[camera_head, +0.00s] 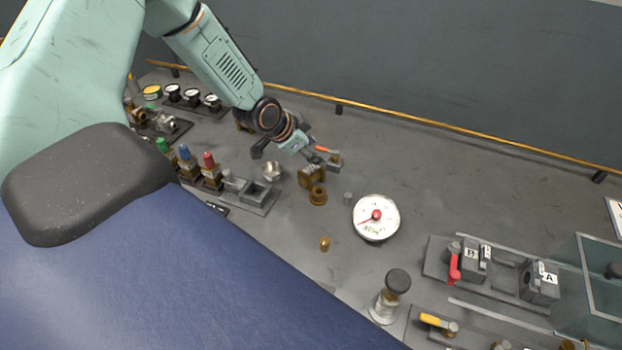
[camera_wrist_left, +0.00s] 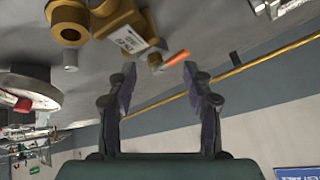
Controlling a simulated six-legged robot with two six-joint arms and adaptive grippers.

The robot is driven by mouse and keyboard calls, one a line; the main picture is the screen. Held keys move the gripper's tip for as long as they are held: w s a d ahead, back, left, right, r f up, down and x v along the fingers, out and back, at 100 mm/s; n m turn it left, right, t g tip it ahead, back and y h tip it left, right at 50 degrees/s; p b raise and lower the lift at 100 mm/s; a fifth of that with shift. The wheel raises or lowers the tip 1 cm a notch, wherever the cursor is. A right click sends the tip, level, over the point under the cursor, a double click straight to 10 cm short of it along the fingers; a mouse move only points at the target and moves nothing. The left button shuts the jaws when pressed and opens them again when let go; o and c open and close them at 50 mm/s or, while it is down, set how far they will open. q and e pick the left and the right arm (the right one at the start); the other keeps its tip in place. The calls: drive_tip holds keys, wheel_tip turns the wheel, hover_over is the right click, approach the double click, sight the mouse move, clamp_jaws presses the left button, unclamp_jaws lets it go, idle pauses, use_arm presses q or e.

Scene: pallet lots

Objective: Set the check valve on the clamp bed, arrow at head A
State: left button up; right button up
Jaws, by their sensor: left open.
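The check valve, a brass body with a pale label (camera_head: 311,177), lies on the grey bench near the middle of the head view. It also shows at the top of the left wrist view (camera_wrist_left: 125,32). An arrow on it is too small to make out. My left gripper (camera_head: 314,157) is open and empty, just behind the valve. In the left wrist view its spread fingertips (camera_wrist_left: 157,72) are apart from the valve. The clamp bed (camera_head: 508,287) is at lower right, with head B (camera_head: 473,257) on its left and head A (camera_head: 540,281) on its right. My right gripper is out of view.
A small part with an orange tip (camera_wrist_left: 177,58) lies beside the valve. A white dial gauge (camera_head: 376,217) stands right of it. A row of coloured-top valves (camera_head: 209,170) is at left. A black-knobbed post (camera_head: 397,283) stands before the clamp bed. The bench's back right is clear.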

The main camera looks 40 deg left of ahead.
use_arm(q)
drive_tip(key=w+g+y, duration=0.1)
drive_tip(key=w+g, duration=0.1)
wheel_tip(320, 180, up, 2)
drive_tip(key=r+n+g, duration=0.1)
drive_tip(key=n+g, duration=0.4)
hover_over(312, 169)
drive_tip(key=shift+s+a+f+y+b, duration=0.15)
drive_tip(key=shift+a+f+y+b, duration=0.15)
drive_tip(key=shift+b, duration=0.1)
drive_tip(key=shift+s+g, duration=0.3)
drive_tip(key=shift+s, duration=0.1)
wheel_tip(312, 169, down, 2)
drive_tip(key=shift+w+d+f, duration=0.1)
drive_tip(key=shift+d+f, duration=0.05)
drive_tip(key=f, duration=0.3)
drive_tip(key=w+f, duration=0.1)
drive_tip(key=f, duration=0.1)
drive_tip(key=shift+f, duration=0.3)
drive_tip(key=shift+d, duration=0.1)
drive_tip(key=shift+r, duration=0.1)
clamp_jaws()
